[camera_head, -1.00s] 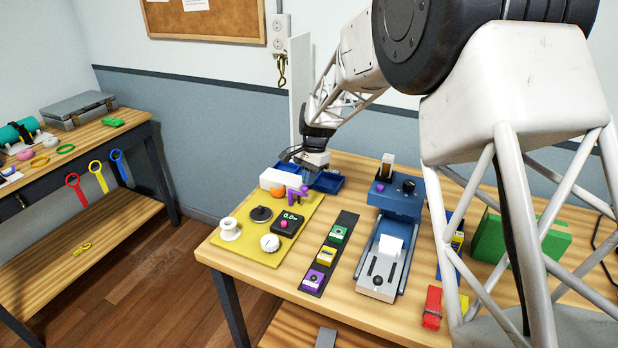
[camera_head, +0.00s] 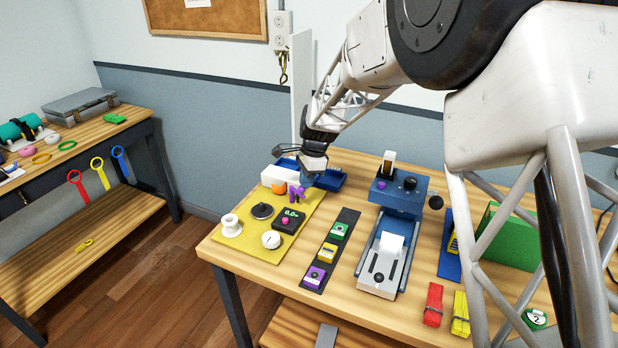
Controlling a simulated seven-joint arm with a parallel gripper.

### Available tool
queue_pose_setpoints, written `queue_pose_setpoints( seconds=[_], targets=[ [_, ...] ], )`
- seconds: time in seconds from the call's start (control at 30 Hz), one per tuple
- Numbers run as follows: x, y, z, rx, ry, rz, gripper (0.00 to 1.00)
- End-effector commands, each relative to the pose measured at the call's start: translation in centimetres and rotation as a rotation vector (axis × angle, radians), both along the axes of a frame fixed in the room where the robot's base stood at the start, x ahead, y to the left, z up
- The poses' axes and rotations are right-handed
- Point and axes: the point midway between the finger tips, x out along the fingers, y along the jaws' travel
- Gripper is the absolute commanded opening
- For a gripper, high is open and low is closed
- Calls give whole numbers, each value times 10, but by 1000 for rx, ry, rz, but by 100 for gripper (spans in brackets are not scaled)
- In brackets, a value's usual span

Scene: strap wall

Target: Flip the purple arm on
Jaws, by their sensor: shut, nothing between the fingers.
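The purple arm (camera_head: 297,194) is a small purple piece near the back right corner of the yellow panel (camera_head: 252,249), beside an orange knob (camera_head: 279,188). It is small, and its exact tilt is hard to make out. My gripper (camera_head: 305,158) is shut and empty. It hangs above and behind the purple arm, over the white block (camera_head: 279,177) and the blue tray (camera_head: 331,179), with a visible gap to the purple arm.
The yellow panel also carries a white spool (camera_head: 231,226), a black knob (camera_head: 262,211), a white dial (camera_head: 271,240) and a black display box (camera_head: 288,221). To the right are a dark strip (camera_head: 345,226) with coloured blocks and a blue machine (camera_head: 398,194).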

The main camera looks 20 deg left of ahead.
Motion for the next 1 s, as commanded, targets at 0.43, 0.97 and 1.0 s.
queue_pose_setpoints(
  seconds=[0.43, 0.97, 1.0],
  targets=[
    [-22, 8, -2, -2, 2, -382, 0],
    [-37, 23, -2, -2, 2, -747, 0],
    [-38, 24, -3, -2, 1, -767, 0]
  ],
)
